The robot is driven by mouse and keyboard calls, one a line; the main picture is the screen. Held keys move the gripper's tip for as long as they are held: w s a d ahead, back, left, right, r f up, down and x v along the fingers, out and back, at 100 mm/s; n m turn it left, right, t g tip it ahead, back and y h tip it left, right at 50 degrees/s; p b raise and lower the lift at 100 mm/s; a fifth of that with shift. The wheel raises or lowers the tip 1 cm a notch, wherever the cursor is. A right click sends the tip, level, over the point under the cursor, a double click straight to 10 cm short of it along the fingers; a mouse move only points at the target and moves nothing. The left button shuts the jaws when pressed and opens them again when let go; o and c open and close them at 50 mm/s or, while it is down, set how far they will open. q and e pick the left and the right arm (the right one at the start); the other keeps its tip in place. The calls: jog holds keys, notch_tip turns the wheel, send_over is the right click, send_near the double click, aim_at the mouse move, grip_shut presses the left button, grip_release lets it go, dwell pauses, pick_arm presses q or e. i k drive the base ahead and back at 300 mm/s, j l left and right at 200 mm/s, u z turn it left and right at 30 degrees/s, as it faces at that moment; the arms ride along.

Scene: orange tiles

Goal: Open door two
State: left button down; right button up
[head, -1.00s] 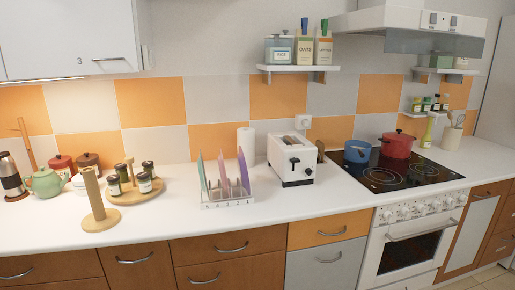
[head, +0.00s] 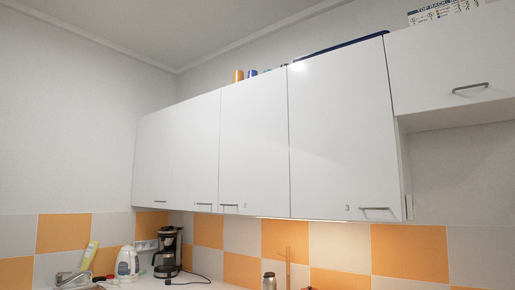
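Door two (head: 253,145) is a white upper cabinet door near the middle of the head view, marked with a small 2. It is shut, flush with the doors beside it. Its short metal handle (head: 230,206) sits at its lower left corner. Door three (head: 340,135), marked 3, is shut on its right. Another shut white door (head: 194,150) adjoins it on the left, with its own handle (head: 204,205). Neither of my grippers is in view.
A coffee maker (head: 168,252), a white kettle (head: 127,263) and a sink tap (head: 72,277) stand below at the left. A higher white cabinet (head: 455,60) is at the right. The space before the doors looks clear.

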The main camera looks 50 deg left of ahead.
aim_at(254, 176)
jog(key=u, duration=1.7)
jog(key=i+l+u, duration=0.15)
jog(key=u, duration=0.35)
jog(key=i+l+u, duration=0.15)
jog(key=u, duration=0.35)
